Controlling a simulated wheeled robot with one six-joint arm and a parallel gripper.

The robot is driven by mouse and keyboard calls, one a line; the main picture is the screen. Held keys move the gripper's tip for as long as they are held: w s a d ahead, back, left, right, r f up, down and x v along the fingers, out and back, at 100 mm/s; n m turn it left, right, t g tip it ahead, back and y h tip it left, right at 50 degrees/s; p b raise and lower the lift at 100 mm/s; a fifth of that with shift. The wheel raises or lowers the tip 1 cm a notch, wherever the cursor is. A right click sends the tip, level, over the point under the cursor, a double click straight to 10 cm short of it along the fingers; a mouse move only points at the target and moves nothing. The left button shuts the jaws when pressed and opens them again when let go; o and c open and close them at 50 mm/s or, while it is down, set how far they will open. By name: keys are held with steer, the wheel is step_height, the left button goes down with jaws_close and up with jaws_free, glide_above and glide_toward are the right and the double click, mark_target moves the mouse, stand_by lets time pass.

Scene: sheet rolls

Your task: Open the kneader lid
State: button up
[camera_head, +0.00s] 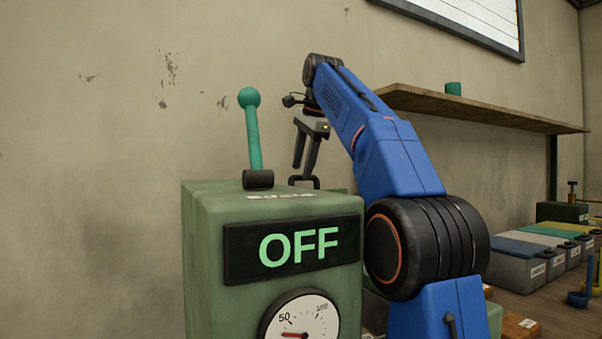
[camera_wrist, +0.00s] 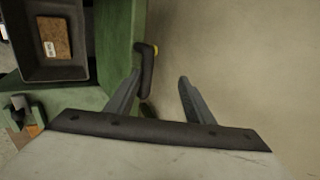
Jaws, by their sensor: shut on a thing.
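The green kneader (camera_head: 215,255) stands in front with a lit "OFF" panel (camera_head: 298,247) and a round dial. A black handle (camera_head: 304,181) rises behind its top. My gripper (camera_head: 302,168) points down at this handle and is shut on it. In the wrist view, the handle (camera_wrist: 148,65) is beside the left finger, on the edge of a green panel (camera_wrist: 118,40). My gripper (camera_wrist: 160,76) shows both fingers there, with a gap between them. Most of the lid is hidden in the head view, and I cannot tell its angle.
A teal-knobbed lever (camera_head: 252,130) stands on the kneader's top, left of my gripper. A dark open tub (camera_wrist: 45,72) holds a labelled brown block (camera_wrist: 55,38). A wooden shelf (camera_head: 480,108) and a bench with several bins (camera_head: 520,264) are at right.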

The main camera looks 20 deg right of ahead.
steer(key=shift+v, duration=2.4)
